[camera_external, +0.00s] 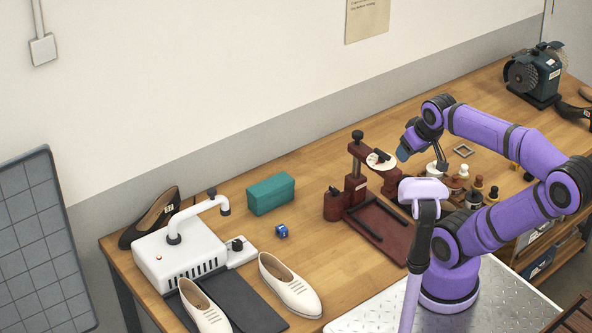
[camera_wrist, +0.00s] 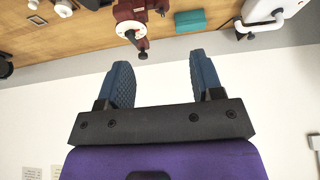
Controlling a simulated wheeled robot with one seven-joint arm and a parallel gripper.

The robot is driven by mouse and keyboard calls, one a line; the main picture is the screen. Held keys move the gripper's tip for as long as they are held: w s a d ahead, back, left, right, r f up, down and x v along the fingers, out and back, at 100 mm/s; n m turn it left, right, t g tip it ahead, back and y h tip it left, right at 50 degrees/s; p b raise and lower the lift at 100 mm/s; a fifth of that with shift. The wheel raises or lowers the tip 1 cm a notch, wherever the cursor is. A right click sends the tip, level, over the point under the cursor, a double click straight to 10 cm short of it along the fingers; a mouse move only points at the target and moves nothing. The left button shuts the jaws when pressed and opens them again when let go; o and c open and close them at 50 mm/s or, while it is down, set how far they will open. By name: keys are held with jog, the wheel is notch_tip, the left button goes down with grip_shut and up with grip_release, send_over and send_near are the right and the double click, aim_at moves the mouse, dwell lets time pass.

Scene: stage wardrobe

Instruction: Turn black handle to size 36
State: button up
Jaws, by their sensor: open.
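A dark red device (camera_external: 358,190) stands on the wooden bench. It carries a white round dial (camera_external: 373,164) with a black handle (camera_external: 382,156) across it. The size marks on the dial are too small to read. In the wrist view, which looks upside down, the white dial (camera_wrist: 124,29) is at the top, with the black handle (camera_wrist: 130,35) at it. My gripper (camera_external: 402,153) is just right of the dial in the external view and its blue fingers (camera_wrist: 160,80) are spread apart with nothing between them. They appear clear of the handle.
A teal box (camera_external: 270,194) and a small blue die (camera_external: 281,231) lie left of the device. A white machine (camera_external: 180,255) and white shoes (camera_external: 290,284) are further left. Several small bottles (camera_external: 463,171) stand to the right, and a grinder (camera_external: 533,77) at the back right.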

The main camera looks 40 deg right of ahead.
jog(key=shift+c, duration=1.4)
jog(key=n+g+y, duration=0.1)
jog(key=g+y, duration=0.1)
jog(key=g, duration=0.3)
send_over(382, 156)
jog(key=d, duration=0.3)
notch_tip(382, 156, down, 7)
jog(key=f, duration=0.3)
jog(key=a+f, duration=0.1)
jog(key=f, duration=0.6)
jog(key=shift+w+a, duration=0.25)
jog(key=shift+a, duration=0.15)
jog(key=shift+c, duration=0.2)
grip_shut()
